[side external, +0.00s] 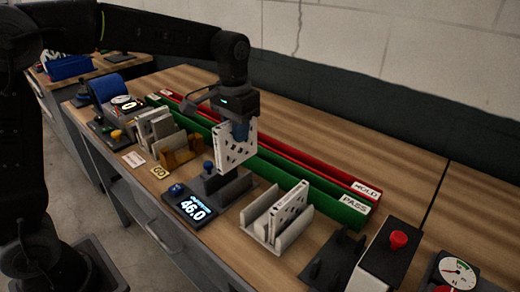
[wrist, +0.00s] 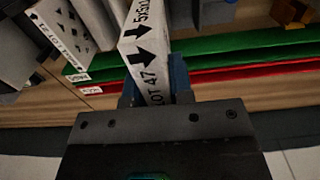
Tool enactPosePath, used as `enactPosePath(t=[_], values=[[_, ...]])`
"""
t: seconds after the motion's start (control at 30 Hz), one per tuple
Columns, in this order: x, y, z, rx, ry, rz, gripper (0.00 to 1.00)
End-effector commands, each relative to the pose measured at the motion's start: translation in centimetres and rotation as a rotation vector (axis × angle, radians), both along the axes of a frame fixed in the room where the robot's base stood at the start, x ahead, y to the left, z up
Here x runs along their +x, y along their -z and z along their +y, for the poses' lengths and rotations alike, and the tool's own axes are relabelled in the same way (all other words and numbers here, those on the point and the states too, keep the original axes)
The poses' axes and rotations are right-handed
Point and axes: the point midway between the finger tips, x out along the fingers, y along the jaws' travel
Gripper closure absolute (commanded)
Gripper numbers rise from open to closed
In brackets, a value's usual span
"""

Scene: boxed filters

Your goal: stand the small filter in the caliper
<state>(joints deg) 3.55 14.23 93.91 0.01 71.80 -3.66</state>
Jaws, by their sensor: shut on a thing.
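My gripper (side external: 240,133) is shut on a white filter (side external: 234,156) with dark cut-outs, held upright over the caliper (side external: 224,188). In the wrist view the blue fingers of my gripper (wrist: 153,90) clasp the filter's edge (wrist: 138,48), printed with arrows and "LOT 47". The caliper is a dark grey block with a blue knob, beside a display (side external: 193,205) reading 46.0. The filter's lower edge is at or just above the caliper; I cannot tell whether they touch.
A pale holder (side external: 252,228) with filters stands at the right front. More filters (side external: 158,132) stand in a rack at the left. The green PASS (side external: 335,207) and red HOLD (side external: 345,180) channels run behind. A dark empty stand (side external: 333,262) is at the right.

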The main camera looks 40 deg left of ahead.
Motion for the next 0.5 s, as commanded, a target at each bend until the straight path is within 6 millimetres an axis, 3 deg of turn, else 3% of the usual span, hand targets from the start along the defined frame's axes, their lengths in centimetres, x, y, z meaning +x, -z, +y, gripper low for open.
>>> enactPosePath(t=[0.1,0.2,0.5], values=[[-0.3,-0.4,2.6,0.0,-0.004,0.0,1.0],[-0.4,-0.5,3.5,0.0,-0.001,0.001,1.0],[-0.5,-0.5,3.6,0.0,0.002,0.001,1.0]])
